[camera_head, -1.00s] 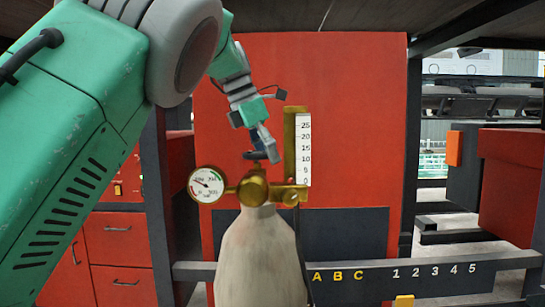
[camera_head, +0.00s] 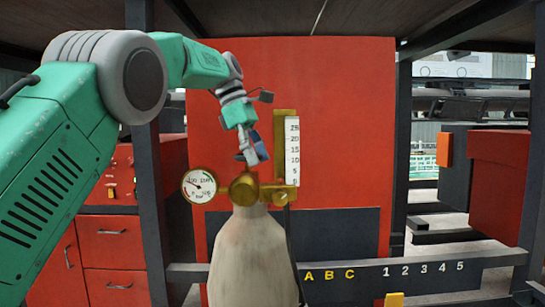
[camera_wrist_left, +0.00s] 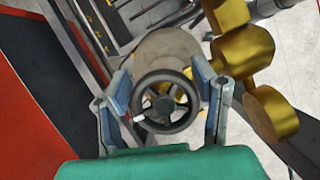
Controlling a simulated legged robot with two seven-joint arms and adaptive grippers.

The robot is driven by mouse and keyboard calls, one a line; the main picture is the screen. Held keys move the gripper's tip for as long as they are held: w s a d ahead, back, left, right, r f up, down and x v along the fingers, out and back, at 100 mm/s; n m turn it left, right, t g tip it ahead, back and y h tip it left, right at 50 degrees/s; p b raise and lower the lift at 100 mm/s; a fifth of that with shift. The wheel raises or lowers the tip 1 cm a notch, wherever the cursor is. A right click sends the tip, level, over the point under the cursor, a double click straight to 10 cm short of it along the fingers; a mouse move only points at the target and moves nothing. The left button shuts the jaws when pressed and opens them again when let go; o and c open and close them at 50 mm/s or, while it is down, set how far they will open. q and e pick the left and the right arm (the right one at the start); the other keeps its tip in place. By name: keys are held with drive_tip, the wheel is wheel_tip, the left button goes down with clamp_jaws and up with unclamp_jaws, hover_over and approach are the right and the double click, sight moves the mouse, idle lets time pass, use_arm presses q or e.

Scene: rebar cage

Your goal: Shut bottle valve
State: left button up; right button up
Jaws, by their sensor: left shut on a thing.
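The pale bottle (camera_head: 252,262) stands upright in the middle of the head view, with a brass valve body (camera_head: 245,189) on its neck. My left gripper (camera_head: 252,155) is just above the brass valve, reaching down from the upper left. In the left wrist view the black spoked valve handwheel (camera_wrist_left: 164,104) lies between the two blue-grey fingers of my left gripper (camera_wrist_left: 163,85). The gripper is shut on the handwheel, one finger at each side of its rim. In the head view the handwheel is mostly hidden by the fingers. My right gripper is not in view.
A round pressure gauge (camera_head: 199,185) is left of the valve. A white-scaled flow meter (camera_head: 292,152) rises close to the right of my gripper. A dark rail (camera_head: 413,270) with letters and numbers crosses at the bottle's right. A red panel (camera_head: 345,120) stands behind.

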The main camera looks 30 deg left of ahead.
use_arm(q)
drive_tip(key=shift+o, duration=0.3)
drive_tip(key=a+m, duration=0.1)
drive_tip(key=m+g, duration=0.1)
drive_tip(key=shift+s+a+r+m, duration=0.15)
drive_tip(key=shift+s+a+m, duration=0.15)
drive_tip(key=shift+a, duration=0.05)
drive_tip(key=shift+a+m, duration=0.3)
drive_tip(key=shift+m, duration=0.1)
drive_tip(key=shift+a+f+m+g, duration=0.2)
drive_tip(key=shift+a+m+g, duration=0.1)
drive_tip(key=shift+a, duration=0.1)
drive_tip(key=shift+d, duration=0.1)
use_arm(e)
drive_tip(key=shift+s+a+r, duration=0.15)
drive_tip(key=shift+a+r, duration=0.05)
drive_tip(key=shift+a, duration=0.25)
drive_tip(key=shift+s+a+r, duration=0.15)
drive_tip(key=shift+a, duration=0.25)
use_arm(q)
drive_tip(key=shift+d+f, duration=0.1)
drive_tip(key=shift+d, duration=0.05)
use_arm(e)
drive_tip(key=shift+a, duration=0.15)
use_arm(q)
drive_tip(key=o, duration=1.2)
drive_tip(key=shift+w, duration=0.25)
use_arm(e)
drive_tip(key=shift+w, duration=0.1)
